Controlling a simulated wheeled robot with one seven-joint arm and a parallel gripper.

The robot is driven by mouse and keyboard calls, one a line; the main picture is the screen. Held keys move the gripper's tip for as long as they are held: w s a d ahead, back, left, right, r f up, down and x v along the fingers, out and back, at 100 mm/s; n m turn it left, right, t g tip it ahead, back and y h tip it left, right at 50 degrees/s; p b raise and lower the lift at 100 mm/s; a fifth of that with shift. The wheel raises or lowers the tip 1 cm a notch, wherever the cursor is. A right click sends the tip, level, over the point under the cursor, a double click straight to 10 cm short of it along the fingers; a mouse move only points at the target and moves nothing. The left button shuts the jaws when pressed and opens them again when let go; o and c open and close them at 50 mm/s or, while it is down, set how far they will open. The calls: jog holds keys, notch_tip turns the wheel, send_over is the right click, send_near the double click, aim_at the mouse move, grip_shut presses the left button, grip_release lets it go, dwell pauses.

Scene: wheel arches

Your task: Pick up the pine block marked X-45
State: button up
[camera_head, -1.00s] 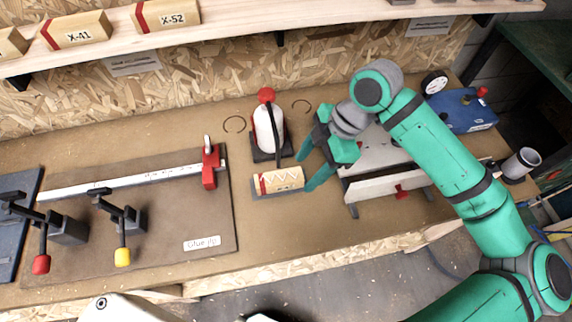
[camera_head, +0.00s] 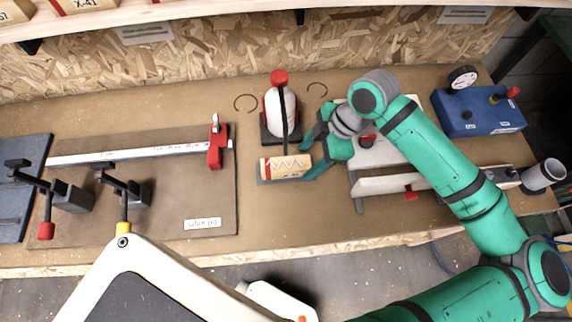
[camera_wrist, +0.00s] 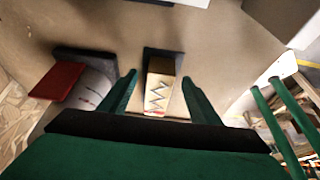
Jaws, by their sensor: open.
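A pine block (camera_head: 286,166) with a red band and a zigzag mark lies on a dark grey pad (camera_head: 262,181) on the bench. No X-45 label can be read on it. My gripper (camera_head: 304,163) is open at the block's right end in the head view. In the wrist view the block (camera_wrist: 160,92) shows between the two spread fingers of my gripper (camera_wrist: 158,76); contact cannot be told. On the shelf, one pine block (camera_head: 85,4) reads X-41 and another (camera_head: 15,11), partly cut off, shows only the end of its mark.
A clamp fixture (camera_head: 385,185) and blue box (camera_head: 480,110) are to the right. A brown glue jig board (camera_head: 150,220) lies left. Open bench lies in front of the block.

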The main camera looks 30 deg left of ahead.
aim_at(305, 162)
jog(key=shift+x, duration=1.55)
jog(key=shift+r, duration=0.1)
jog(key=c, duration=1.2)
jog(key=shift+r, duration=0.15)
